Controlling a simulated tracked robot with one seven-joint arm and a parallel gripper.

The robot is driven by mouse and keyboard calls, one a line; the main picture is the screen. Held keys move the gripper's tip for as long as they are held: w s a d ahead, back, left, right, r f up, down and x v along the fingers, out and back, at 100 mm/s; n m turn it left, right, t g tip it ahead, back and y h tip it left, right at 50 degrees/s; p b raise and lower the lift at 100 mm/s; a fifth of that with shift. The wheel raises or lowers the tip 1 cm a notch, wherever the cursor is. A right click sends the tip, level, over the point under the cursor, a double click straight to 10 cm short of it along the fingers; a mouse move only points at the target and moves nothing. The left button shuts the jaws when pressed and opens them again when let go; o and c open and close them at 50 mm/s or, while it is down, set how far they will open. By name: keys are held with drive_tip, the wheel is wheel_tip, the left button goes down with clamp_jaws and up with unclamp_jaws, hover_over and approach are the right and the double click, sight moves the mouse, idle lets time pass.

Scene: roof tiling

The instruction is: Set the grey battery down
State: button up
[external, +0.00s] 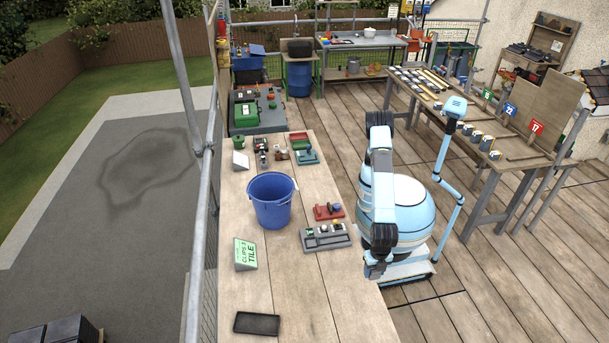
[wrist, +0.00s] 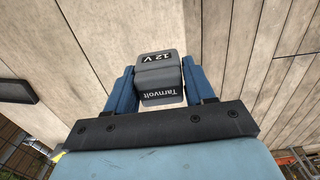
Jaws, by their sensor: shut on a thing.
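The grey battery (wrist: 160,78), marked "Tarnvolt" and "12 V", sits between the two blue fingers of my gripper (wrist: 158,82) in the wrist view. My gripper is shut on it, with a finger against each side. Pale wooden planks show beyond it; the gap between battery and planks cannot be judged. In the external view my arm reaches down by the right edge of the wooden bench (external: 290,270). The battery and fingers cannot be made out there.
A black tray (external: 257,323) lies at the bench's near end. A green-lettered sign (external: 246,254), a blue bucket (external: 271,205), a grey tray (external: 325,237) and a red tray (external: 328,212) stand farther back. The bench between the sign and grey tray is clear.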

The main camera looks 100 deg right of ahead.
drive_tip(key=w+a+f, duration=0.3)
drive_tip(key=a, duration=0.2)
hover_over(362, 316)
drive_tip(key=d, duration=0.1)
drive_tip(key=f, duration=0.4)
drive_tip(key=shift+s+d+f, duration=0.1)
drive_tip(key=shift+s+f, duration=0.05)
drive_tip(key=shift+s, duration=0.15)
drive_tip(key=shift+w+a+f, duration=0.35)
drive_tip(key=shift+a+f, duration=0.2)
drive_tip(key=shift+f, duration=1.7)
drive_tip(key=o, duration=1.2)
drive_tip(key=shift+f, duration=0.1)
wheel_tip(362, 316, up, 12)
